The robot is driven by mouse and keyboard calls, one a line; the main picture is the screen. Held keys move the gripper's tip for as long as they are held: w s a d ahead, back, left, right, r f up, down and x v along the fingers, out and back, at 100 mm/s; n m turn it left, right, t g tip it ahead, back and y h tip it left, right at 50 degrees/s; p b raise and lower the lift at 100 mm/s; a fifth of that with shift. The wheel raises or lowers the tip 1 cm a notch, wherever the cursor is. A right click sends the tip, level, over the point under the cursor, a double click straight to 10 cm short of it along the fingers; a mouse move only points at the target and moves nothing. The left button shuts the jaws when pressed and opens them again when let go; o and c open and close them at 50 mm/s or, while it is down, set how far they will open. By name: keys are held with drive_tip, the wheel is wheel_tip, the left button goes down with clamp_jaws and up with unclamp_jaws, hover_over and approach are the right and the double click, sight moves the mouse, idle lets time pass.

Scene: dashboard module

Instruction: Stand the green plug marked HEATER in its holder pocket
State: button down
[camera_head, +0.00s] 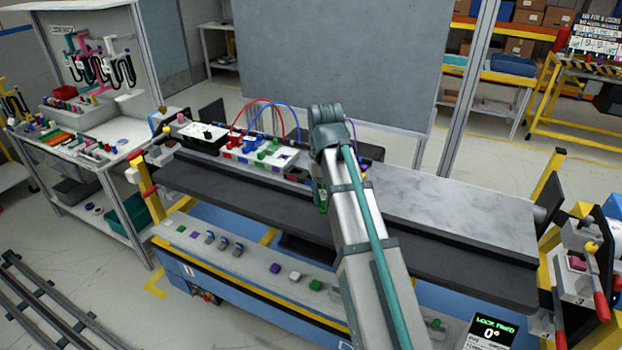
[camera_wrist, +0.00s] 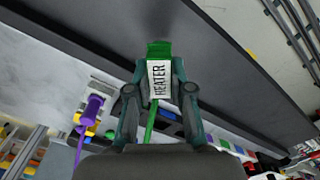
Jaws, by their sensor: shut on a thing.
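The green plug marked HEATER (camera_wrist: 158,78) is between the two fingers of my gripper (camera_wrist: 160,88) in the wrist view. Its white label faces the camera, and a green cable (camera_wrist: 151,125) runs from it back toward the palm. The gripper is shut on the plug, which is held above or beside a dark ledge (camera_wrist: 215,65). In the head view my arm hides most of the gripper; a bit of green (camera_head: 320,202) shows at its left edge. I cannot tell which holder pocket belongs to this plug.
A module with coloured connectors (camera_head: 258,155) and red and blue looped cables stands on the bench, left of my arm. A purple plug with its cable (camera_wrist: 92,108) is near my gripper. Small coloured parts line the front shelf (camera_head: 255,262). The grey bench top (camera_head: 440,205) at right is clear.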

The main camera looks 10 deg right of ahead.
sight(323, 193)
drive_tip(key=shift+r+p, duration=3.9)
drive_tip(key=shift+r, duration=0.95)
drive_tip(key=shift+w, duration=0.1)
drive_tip(key=w+d, duration=0.5)
drive_tip(key=w, duration=0.6)
drive_tip(key=shift+w+d+p, duration=0.2)
drive_tip(key=shift+d+p, duration=0.15)
drive_tip(key=shift+p, duration=0.05)
drive_tip(key=shift+d, duration=0.1)
